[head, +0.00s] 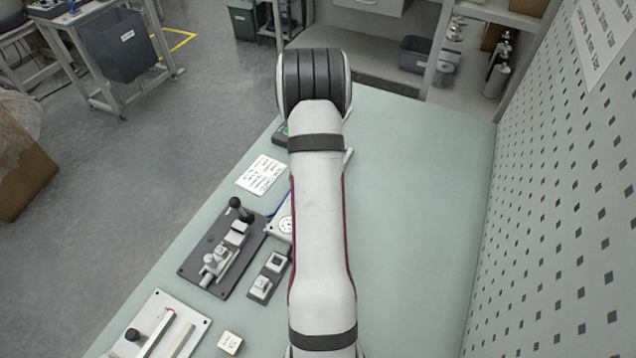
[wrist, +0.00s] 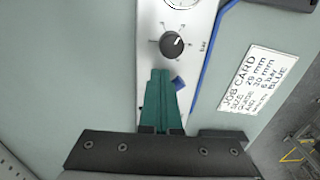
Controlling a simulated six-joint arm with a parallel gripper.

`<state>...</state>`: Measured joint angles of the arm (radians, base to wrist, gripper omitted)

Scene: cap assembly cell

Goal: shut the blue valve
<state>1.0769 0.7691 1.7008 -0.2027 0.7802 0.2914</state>
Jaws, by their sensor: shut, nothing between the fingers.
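In the wrist view, a small blue piece that looks like the blue valve (wrist: 178,83) shows on a white panel (wrist: 149,20). It is just right of my gripper's teal fingers, which partly cover it. I cannot tell whether they touch it, or how the valve is turned. My gripper (wrist: 160,73) is shut and empty, its fingertips over the panel below a black knob (wrist: 171,44).
A blue tube (wrist: 209,68) runs along the panel's right side. A job card (wrist: 250,80) lies right of it. In the head view a dark fixture plate (head: 198,278) sits left of my arm. The green bench top (head: 420,200) right of it is clear, up to a perforated wall (head: 560,220).

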